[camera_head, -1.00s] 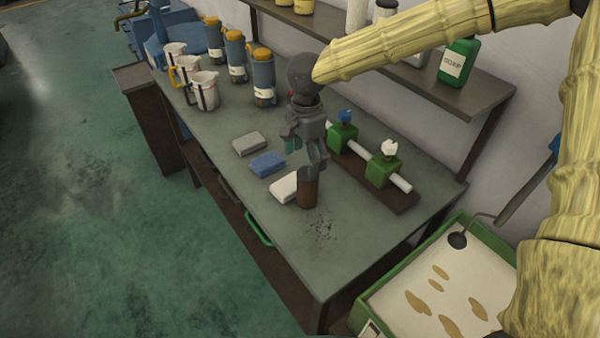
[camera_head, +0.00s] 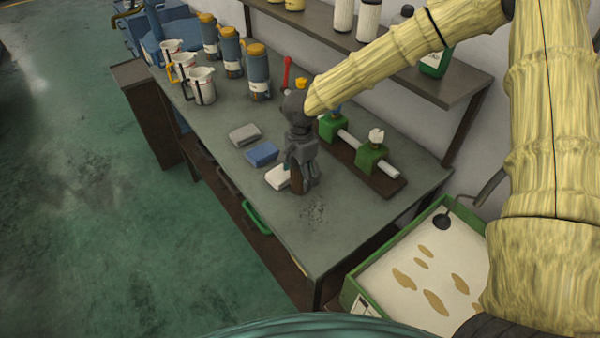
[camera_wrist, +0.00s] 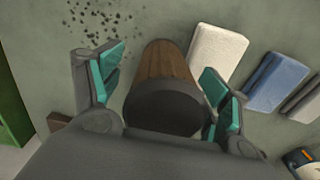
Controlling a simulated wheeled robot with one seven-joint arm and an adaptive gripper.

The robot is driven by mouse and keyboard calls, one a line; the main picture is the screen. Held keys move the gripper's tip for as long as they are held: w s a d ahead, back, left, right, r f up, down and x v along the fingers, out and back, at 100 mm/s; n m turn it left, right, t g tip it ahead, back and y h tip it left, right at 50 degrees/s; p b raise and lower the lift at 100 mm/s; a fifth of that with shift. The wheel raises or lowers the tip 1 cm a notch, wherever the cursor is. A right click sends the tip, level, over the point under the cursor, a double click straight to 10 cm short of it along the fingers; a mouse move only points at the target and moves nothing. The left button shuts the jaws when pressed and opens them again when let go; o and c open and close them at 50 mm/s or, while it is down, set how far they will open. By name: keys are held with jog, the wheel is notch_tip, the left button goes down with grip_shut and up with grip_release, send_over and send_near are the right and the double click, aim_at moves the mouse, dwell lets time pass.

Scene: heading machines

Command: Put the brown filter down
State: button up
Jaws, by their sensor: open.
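The brown filter (camera_wrist: 166,62) is a short cylinder with brown, wood-like sides and a dark round end. In the wrist view it lies between the two teal-padded fingers of my gripper (camera_wrist: 160,85), with visible space on both sides. My gripper is open around it. In the head view my gripper (camera_head: 302,180) is low over the workbench (camera_head: 345,215) and hides most of the filter (camera_head: 296,186). The filter appears upright on the bench top beside the white block.
White (camera_head: 277,177), blue (camera_head: 262,154) and grey (camera_head: 244,134) blocks lie in a row left of my gripper. A green-blocked pipe fixture (camera_head: 372,158) stands to the right. Dark crumbs (camera_head: 315,211) lie in front. A green-rimmed tray (camera_head: 370,284) is beyond the bench end.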

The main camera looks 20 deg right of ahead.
jog(key=shift+w+f, duration=0.35)
jog(key=shift+f, duration=0.1)
jog(key=shift+s+r, duration=0.2)
jog(key=shift+s, duration=0.05)
jog(key=c, duration=1.3)
jog(key=shift+w, duration=0.1)
jog(key=shift+c, duration=0.2)
